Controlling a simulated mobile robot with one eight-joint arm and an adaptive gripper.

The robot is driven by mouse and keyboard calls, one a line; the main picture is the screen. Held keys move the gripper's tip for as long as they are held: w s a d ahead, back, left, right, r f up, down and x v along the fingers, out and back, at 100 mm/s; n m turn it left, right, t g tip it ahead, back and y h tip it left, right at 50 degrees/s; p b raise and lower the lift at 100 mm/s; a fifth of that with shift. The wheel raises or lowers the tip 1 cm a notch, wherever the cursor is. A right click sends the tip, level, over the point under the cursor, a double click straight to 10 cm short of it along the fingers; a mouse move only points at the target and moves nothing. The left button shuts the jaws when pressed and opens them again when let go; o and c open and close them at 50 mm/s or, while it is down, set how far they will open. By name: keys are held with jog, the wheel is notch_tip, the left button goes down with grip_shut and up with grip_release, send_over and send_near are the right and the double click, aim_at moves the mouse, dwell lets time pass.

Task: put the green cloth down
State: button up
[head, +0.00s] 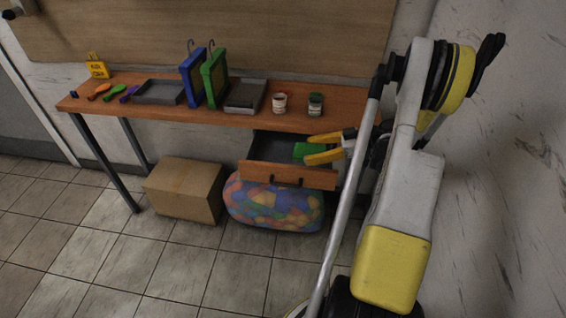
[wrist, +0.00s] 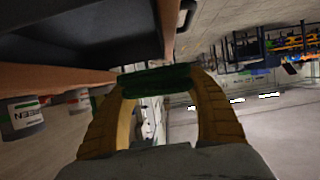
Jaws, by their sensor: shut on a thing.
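My gripper (head: 318,148) is shut on the green cloth (head: 301,151), with one yellow finger on each side of it. The cloth is at the open drawer (head: 262,171) under the right part of the table, near or above its inside. In the wrist view the cloth (wrist: 155,80) shows as a dark green strip across the fingertips. The dark inside of the drawer shows at the upper left there. I cannot tell if the cloth touches the drawer floor.
The wooden table (head: 160,114) carries a white jar (head: 279,103), a green-labelled jar (head: 316,104), grey trays (head: 245,97), a blue frame (head: 192,77) and a green frame (head: 213,78).

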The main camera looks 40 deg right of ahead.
jog(key=w+f+b, duration=0.1)
jog(key=w+f, duration=0.1)
jog(key=w, duration=0.1)
jog(key=w+f, duration=0.1)
jog(key=w, duration=0.2)
jog(key=w+f+b, duration=0.1)
jog(key=w+f, duration=0.1)
jog(key=w, duration=0.1)
jog(key=shift+a+f+b, duration=0.3)
jog(key=shift+a+b, duration=0.05)
notch_tip(320, 180, down, 4)
jog(key=shift+b, duration=1)
jog(key=shift+s+r, duration=0.1)
jog(key=shift+r, duration=0.05)
jog(key=shift+f+b, duration=0.5)
jog(key=shift+f, duration=0.1)
jog(key=shift+a, duration=0.1)
jog(key=o, duration=0.8)
